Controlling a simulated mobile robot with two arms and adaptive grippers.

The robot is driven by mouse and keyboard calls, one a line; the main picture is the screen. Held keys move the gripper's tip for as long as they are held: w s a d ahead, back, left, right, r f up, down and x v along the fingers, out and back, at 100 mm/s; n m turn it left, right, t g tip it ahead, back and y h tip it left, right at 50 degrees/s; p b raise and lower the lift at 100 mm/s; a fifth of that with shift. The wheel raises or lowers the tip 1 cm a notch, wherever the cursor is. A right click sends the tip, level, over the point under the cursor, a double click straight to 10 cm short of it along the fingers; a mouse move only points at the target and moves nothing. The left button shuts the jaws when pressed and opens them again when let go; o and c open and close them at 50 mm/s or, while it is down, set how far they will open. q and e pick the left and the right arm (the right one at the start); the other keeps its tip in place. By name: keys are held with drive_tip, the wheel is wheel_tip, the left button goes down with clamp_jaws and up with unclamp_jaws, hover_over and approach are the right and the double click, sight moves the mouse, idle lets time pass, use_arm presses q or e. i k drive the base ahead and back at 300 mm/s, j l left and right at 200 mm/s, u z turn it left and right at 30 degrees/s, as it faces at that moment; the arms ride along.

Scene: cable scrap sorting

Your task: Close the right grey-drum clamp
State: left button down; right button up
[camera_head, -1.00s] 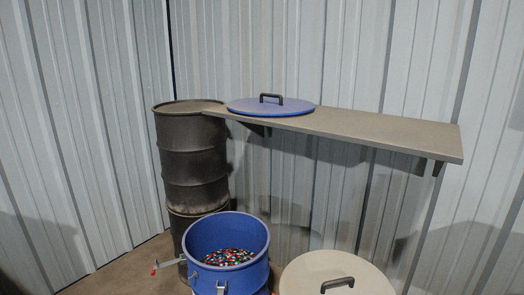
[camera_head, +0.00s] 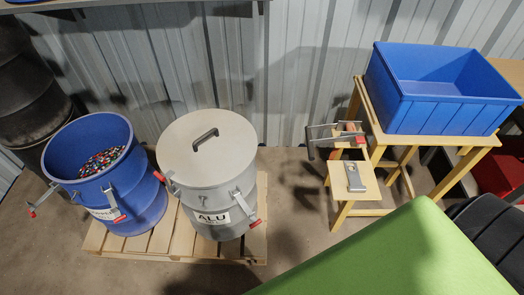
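The grey drum (camera_head: 208,180) stands on a wooden pallet with its pale lid (camera_head: 190,140) on top, a dark handle in the lid's middle and an "ALU" label on the front. Its right clamp (camera_head: 243,204) is a silver lever with a red tip, slanting down and outward at the drum's right front. I cannot tell from here whether it is latched. The left clamp (camera_head: 172,186) is at the drum's left side, with a red tip pointing up and outward. Neither of my grippers shows in this view.
An open blue drum (camera_head: 136,190) with coloured granules stands left on the same pallet (camera_head: 190,247), its clamp levers sticking out. A wooden stand (camera_head: 445,143) at the right holds a blue crate (camera_head: 440,105). A green surface (camera_head: 400,260) fills the lower right. Dark drums stand far left.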

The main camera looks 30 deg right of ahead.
sight(254, 221)
drive_tip(key=z, duration=0.7)
